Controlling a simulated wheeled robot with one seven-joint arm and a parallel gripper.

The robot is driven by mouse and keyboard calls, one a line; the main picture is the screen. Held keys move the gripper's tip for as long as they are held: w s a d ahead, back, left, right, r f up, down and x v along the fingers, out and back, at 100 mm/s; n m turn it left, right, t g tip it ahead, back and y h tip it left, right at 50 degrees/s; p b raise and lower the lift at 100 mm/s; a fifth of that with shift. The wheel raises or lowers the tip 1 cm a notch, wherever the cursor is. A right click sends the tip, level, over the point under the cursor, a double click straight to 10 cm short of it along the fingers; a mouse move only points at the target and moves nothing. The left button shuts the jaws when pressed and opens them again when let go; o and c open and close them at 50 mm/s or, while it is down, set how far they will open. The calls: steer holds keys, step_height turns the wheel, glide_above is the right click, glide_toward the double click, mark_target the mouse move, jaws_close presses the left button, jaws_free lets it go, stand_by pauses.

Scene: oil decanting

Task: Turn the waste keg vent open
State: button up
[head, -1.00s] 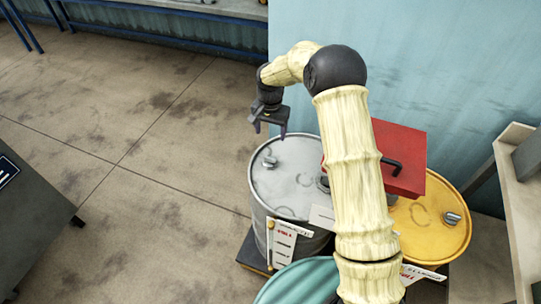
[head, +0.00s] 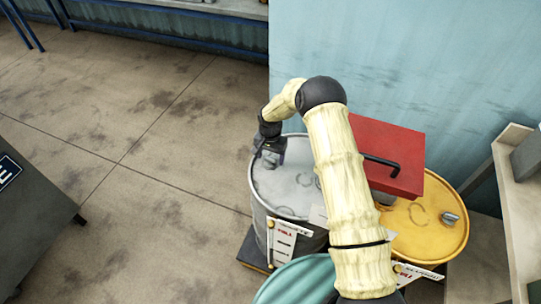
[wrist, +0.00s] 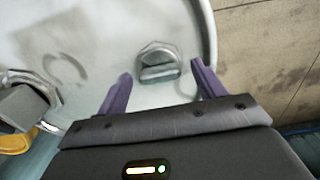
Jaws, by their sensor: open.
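A pale grey keg (head: 292,205) stands upright with scuffs on its lid. Its small metal vent knob (wrist: 158,72) sits in a round collar near the lid's rim in the wrist view. My gripper (head: 270,160) is low over that part of the lid and hides the knob in the head view. In the wrist view my gripper (wrist: 160,73) is open, with one purple finger on each side of the knob and a gap to both. I cannot tell how far above the lid the fingertips are.
A yellow keg (head: 425,230) stands at right, partly under a red box (head: 395,140) with a black handle. A teal keg (head: 290,280) is in front. A tag (head: 284,245) hangs on the grey keg. The floor at left is open.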

steer(key=c, duration=1)
